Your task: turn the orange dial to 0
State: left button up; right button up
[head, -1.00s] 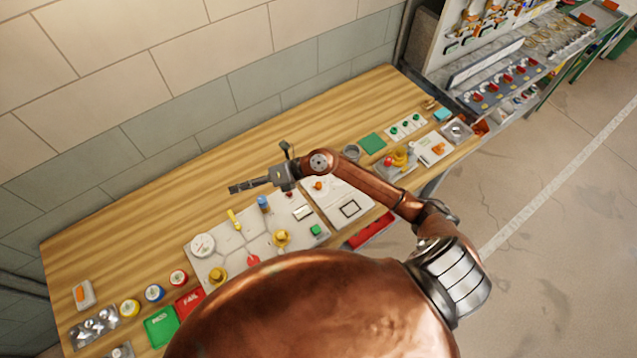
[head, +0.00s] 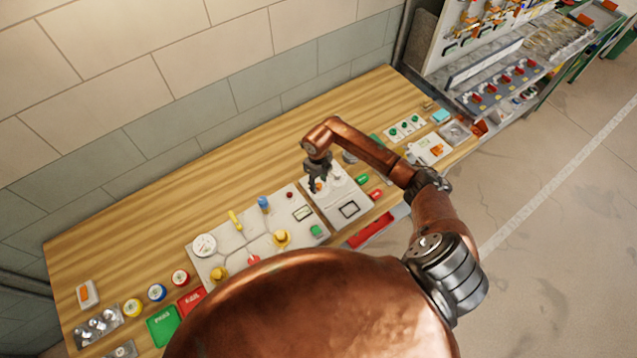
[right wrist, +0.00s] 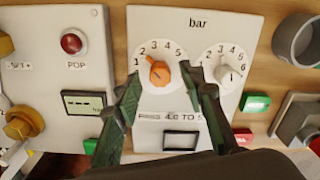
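The orange dial (right wrist: 160,73) sits on a white panel (right wrist: 200,27) under the word "bar". In the head view my right gripper (head: 318,179) points down over the panel and partly hides the dial. My left gripper is not in view.
A white dial (right wrist: 230,76) stands just right of the right finger. Left is a panel with a red POP button (right wrist: 72,42), a small display (right wrist: 88,103) and a yellow knob (right wrist: 24,123). A grey cup (right wrist: 298,40) stands at the right. The bench's back strip (head: 200,170) is clear.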

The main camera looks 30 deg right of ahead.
jog(key=shift+f, duration=0.8)
jog(key=shift+c, duration=0.5)
grip_shut()
